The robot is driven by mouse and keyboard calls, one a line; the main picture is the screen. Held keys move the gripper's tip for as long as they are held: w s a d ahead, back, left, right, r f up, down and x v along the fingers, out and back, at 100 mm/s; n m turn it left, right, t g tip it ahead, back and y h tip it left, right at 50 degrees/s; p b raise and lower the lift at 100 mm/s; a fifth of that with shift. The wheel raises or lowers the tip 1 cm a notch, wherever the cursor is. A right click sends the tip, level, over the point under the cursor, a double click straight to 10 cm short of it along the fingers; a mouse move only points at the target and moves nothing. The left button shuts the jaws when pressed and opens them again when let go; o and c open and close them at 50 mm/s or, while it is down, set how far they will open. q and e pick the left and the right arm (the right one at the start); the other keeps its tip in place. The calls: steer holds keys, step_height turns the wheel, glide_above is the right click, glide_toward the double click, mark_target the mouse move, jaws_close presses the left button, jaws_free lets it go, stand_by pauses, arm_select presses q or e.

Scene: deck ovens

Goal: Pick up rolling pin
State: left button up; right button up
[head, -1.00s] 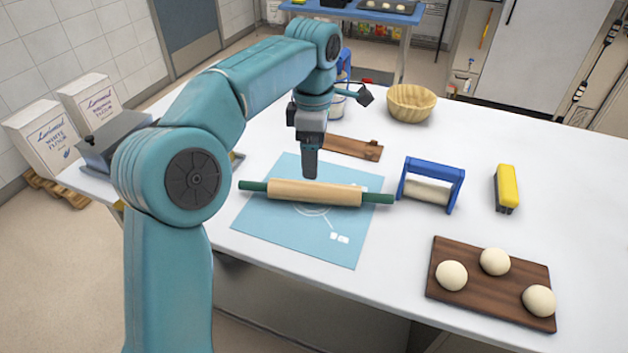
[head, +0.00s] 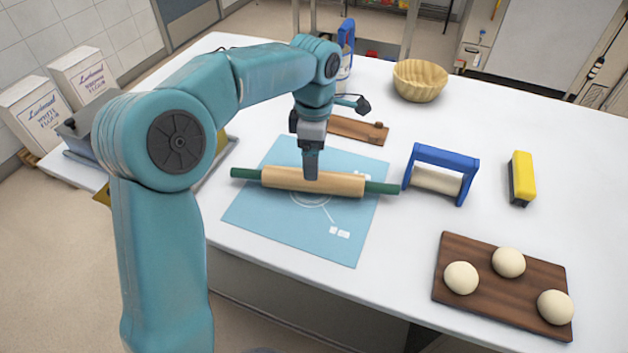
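The rolling pin (head: 340,184) has a pale wooden barrel and green handles. It lies across the blue mat (head: 290,224) on the white table, its ends reaching over the mat's left and right edges. My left gripper (head: 311,174) points straight down at the barrel's middle, its dark finger overlapping the barrel in the picture. I see the fingers edge-on, so I cannot tell whether they are open, shut or touching the pin. My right gripper is not in view.
A blue-framed tool (head: 444,157) stands just right of the pin's right handle. A dark board (head: 466,293) holds three dough balls. A yellow-and-black brush (head: 522,178), a basket (head: 420,82) and a brown wooden board (head: 350,131) also lie on the table (head: 560,225).

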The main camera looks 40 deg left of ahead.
arm_select(q)
steer(key=shift+s+f, duration=0.1)
steer(key=shift+f, duration=0.55)
steer(key=shift+s+f, duration=0.1)
steer(key=shift+s, duration=0.1)
steer(key=shift+s+d+f, duration=0.1)
steer(key=shift+f, duration=0.2)
steer(key=f, duration=0.4)
steer(key=shift+w+f, duration=0.1)
steer(key=shift+w, duration=0.15)
steer(key=shift+s+f, duration=0.15)
steer(key=shift+f, duration=0.1)
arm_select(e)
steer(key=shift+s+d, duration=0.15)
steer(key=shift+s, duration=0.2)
arm_select(q)
steer(key=shift+c, duration=0.4)
steer(key=shift+f, duration=0.1)
steer(key=c, duration=1.4)
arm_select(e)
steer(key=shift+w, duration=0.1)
